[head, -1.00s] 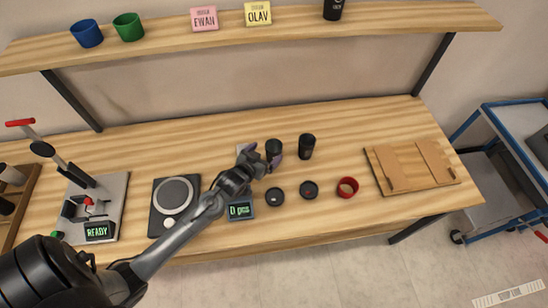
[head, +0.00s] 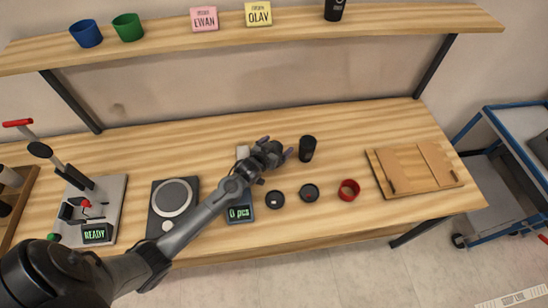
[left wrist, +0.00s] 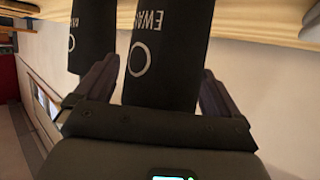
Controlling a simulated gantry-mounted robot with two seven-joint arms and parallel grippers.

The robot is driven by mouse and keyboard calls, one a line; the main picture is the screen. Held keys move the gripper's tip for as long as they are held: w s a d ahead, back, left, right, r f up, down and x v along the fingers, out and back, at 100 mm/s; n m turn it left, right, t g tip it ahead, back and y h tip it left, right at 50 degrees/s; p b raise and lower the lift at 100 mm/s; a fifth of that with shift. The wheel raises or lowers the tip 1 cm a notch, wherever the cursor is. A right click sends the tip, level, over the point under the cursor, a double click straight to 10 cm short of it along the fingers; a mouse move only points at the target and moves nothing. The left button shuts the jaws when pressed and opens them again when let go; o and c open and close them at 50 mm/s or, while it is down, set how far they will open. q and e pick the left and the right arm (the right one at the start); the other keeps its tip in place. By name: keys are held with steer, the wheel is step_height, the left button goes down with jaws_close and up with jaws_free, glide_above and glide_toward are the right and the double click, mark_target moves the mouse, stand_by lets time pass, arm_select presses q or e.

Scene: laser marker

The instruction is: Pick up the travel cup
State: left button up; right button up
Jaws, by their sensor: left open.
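Two black travel cups stand upright on the wooden workbench. One cup (head: 307,148) shows in the head view just right of my left gripper (head: 277,148). The other is hidden behind the gripper there. In the left wrist view, one black cup (left wrist: 166,50) with white lettering that seems to read EWAN and a ring mark lies between my open left fingers. A second cup (left wrist: 92,35) shows beyond the left finger. I cannot tell whether the fingers touch the cup. My right gripper is not in view.
A counter display (head: 239,213), a round-plated device (head: 174,205) and a READY machine (head: 95,205) stand left. A wooden board (head: 415,167) lies right. A shelf (head: 380,28) runs above.

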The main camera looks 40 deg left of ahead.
arm_select(q)
steer(key=c, duration=0.7)
steer(key=shift+r, duration=0.15)
